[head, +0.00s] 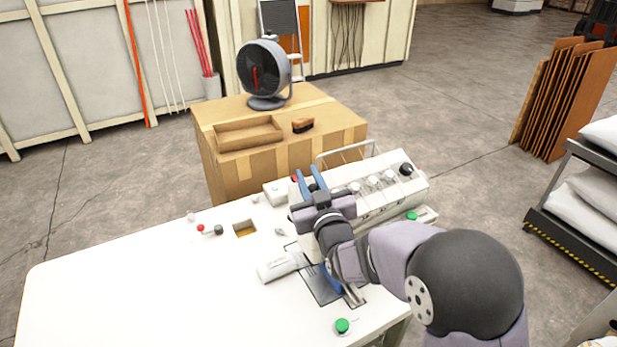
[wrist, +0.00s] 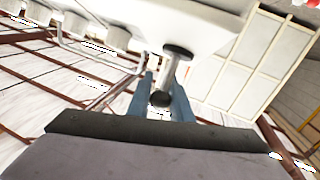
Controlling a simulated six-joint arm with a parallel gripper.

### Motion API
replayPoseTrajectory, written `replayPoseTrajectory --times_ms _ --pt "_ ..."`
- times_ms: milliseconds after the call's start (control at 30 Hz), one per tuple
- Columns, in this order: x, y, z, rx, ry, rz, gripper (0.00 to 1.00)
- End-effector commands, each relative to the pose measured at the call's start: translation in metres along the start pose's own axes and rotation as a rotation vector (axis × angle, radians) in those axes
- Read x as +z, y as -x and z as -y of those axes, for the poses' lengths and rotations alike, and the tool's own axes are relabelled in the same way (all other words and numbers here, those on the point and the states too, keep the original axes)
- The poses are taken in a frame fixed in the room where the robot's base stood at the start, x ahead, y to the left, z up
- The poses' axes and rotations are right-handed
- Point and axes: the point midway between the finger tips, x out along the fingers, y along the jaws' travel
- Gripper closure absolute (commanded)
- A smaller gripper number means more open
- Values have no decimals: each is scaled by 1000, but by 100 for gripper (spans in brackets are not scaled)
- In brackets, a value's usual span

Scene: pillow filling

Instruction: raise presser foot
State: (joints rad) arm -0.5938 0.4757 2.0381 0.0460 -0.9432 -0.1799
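The white sewing machine (head: 385,188) stands at the table's right end, partly hidden by my arm. My gripper (head: 307,180) is at the machine's left end, its two blue fingers apart. In the wrist view my gripper (wrist: 161,92) points toward the white machine body (wrist: 205,28). A short metal lever (wrist: 169,72) with a dark round end hangs from that body. It appears between the two fingers, with no clear grip on it. The presser foot itself is hidden behind my arm in the head view.
The white table (head: 130,275) is mostly clear at left. A cardboard box (head: 225,170) behind carries a fan (head: 264,72), a tray (head: 249,133) and a brush (head: 303,126).

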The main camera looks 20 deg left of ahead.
Motion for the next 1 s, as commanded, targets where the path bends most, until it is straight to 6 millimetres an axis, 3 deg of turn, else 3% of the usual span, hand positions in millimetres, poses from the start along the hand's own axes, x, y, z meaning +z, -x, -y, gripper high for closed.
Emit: replayPoseTrajectory --times_ms 500,867,900,967,1000 --pt "4 -12 4 -35 53 225 100" --pt "8 -13 4 -38 57 243 100" --pt "8 -13 4 -38 57 243 74" --pt "8 -13 4 -38 57 243 62" --pt "8 -13 4 -38 57 243 62"
